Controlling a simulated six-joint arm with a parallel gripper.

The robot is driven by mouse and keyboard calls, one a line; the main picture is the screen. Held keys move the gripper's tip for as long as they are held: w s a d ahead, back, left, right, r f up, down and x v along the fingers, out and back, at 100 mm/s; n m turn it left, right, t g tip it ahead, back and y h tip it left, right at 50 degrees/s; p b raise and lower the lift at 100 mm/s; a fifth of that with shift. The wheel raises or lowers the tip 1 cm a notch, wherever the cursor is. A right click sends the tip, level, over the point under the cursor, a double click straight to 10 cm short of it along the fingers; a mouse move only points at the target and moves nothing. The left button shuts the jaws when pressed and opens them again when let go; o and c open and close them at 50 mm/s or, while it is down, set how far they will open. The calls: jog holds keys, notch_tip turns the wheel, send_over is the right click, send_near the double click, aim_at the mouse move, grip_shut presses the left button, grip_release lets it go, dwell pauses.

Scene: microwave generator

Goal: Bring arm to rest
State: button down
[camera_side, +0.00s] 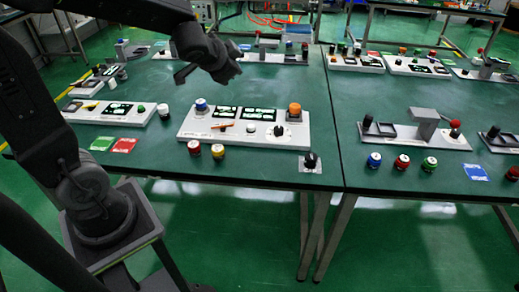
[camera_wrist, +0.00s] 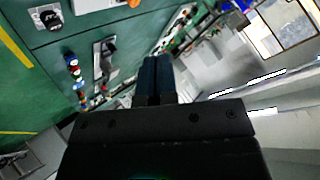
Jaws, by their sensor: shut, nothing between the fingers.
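My gripper (camera_side: 183,78) hangs in the air over the back left of the green table (camera_side: 160,175) in the side view, clear of the panels. In the wrist view, my gripper (camera_wrist: 158,62) shows two dark fingers close together, shut with nothing between them. A white panel (camera_side: 190,130) with a blue knob (camera_side: 201,104), an orange knob (camera_side: 295,109), a black dial (camera_side: 279,131) and dark displays stands on the table in front of my gripper.
Red and yellow buttons (camera_side: 194,147) and a black knob on a plate (camera_side: 310,161) stand near the front edge. A second table (camera_side: 390,200) with a grey fixture (camera_side: 424,124) adjoins at the right.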

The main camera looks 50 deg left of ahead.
jog(key=s+d+n+g+h, duration=0.1)
jog(key=s+d+h, duration=0.1)
jog(key=s+d, duration=0.4)
jog(key=s+d+r+n+g+h, duration=0.1)
jog(key=s+d, duration=0.5)
jog(key=s, duration=0.7)
jog(key=shift+r+n+g+h, duration=0.15)
jog(key=shift+n+g+h, duration=0.35)
jog(key=shift+g+h, duration=0.25)
